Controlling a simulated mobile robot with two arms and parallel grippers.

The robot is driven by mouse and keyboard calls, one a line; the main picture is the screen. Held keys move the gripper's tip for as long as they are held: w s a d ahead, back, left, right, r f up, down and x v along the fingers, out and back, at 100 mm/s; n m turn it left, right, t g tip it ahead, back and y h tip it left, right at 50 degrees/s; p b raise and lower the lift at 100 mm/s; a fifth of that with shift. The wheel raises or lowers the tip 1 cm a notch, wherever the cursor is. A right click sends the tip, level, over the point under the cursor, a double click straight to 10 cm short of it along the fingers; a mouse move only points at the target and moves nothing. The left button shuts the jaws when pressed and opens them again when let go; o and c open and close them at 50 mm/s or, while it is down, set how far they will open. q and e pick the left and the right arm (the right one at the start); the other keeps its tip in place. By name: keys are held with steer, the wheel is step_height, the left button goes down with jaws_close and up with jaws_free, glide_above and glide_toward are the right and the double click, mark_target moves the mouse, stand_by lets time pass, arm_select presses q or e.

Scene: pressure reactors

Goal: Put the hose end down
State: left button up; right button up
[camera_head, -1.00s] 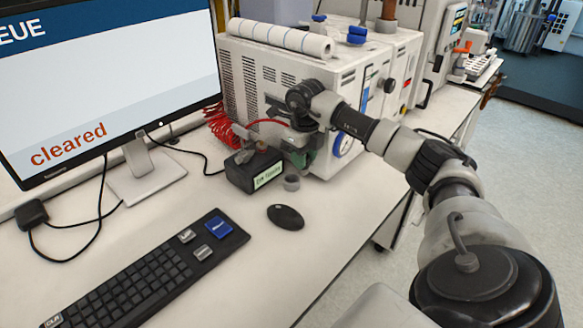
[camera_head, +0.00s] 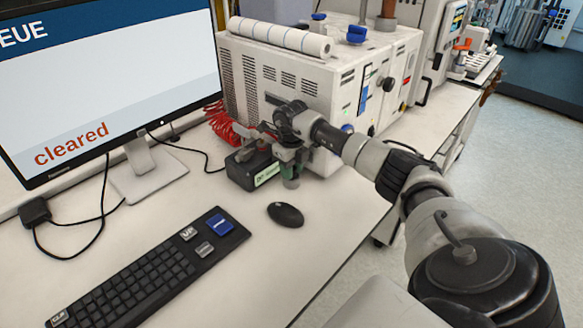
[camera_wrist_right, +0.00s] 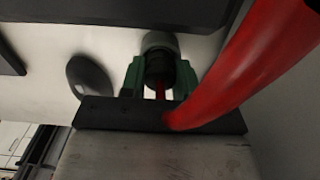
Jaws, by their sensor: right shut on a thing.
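My right gripper (camera_head: 290,173) is low over the bench beside a labelled black box. In the right wrist view its green fingers (camera_wrist_right: 159,78) are shut on the dark hose end (camera_wrist_right: 158,68). A grey ring-shaped holder (camera_wrist_right: 160,42) lies just beyond the hose end, in line with it. I cannot tell whether the hose end is inside the holder or just above it. The red hose (camera_wrist_right: 262,60) crosses the right of the wrist view, and its coil (camera_head: 220,126) shows behind the box. My left gripper is not in view.
The labelled black box (camera_head: 245,170) stands just left of the gripper. The white reactor cabinet (camera_head: 285,80) is close behind. A mouse (camera_head: 286,215), a keyboard (camera_head: 150,270) and a monitor (camera_head: 105,70) are nearer. Bench around the mouse is clear.

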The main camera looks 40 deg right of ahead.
steer(key=o, duration=1)
steer(key=shift+f, duration=0.1)
steer(key=shift+o, duration=0.2)
steer(key=shift+r, duration=0.3)
step_height(320, 180, up, 12)
steer(key=b, duration=0.1)
steer(key=shift+f, duration=0.15)
